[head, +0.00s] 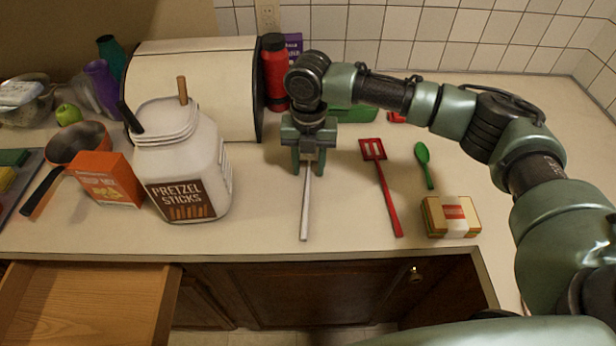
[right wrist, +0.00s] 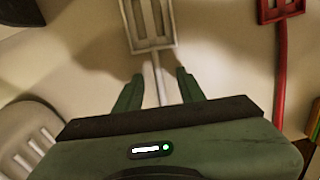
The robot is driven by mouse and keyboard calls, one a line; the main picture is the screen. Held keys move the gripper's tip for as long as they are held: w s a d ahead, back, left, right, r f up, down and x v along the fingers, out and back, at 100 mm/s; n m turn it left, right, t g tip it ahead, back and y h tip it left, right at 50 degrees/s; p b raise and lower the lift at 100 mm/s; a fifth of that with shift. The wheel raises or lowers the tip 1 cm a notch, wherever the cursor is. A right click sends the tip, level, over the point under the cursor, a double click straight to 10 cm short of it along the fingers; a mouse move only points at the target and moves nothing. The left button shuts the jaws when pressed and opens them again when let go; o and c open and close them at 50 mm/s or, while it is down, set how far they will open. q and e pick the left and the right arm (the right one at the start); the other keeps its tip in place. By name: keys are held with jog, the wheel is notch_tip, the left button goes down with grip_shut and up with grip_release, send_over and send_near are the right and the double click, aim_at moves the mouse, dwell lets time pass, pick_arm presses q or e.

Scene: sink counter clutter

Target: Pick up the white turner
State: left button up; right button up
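The white turner lies on the counter in the head view, its pale handle (head: 305,212) pointing toward the front edge and its head hidden behind my right gripper. In the right wrist view its slotted head (right wrist: 150,25) shows beyond the fingers. My right gripper (head: 308,168) points down over the turner. In the right wrist view the gripper (right wrist: 158,90) is open, with one finger on each side of the handle and gaps between. I cannot tell how high the fingertips are above the counter. My left gripper is not in view.
A red slotted turner (head: 384,188), a green spoon (head: 423,160) and a small box (head: 450,217) lie to the right. The large pretzel jar (head: 180,160) stands to the left, beside an orange box (head: 106,180). A red bottle (head: 275,75) stands behind. A drawer (head: 85,300) is open at front left.

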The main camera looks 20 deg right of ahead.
jog(key=shift+f, duration=0.15)
jog(key=c, duration=0.7)
grip_shut()
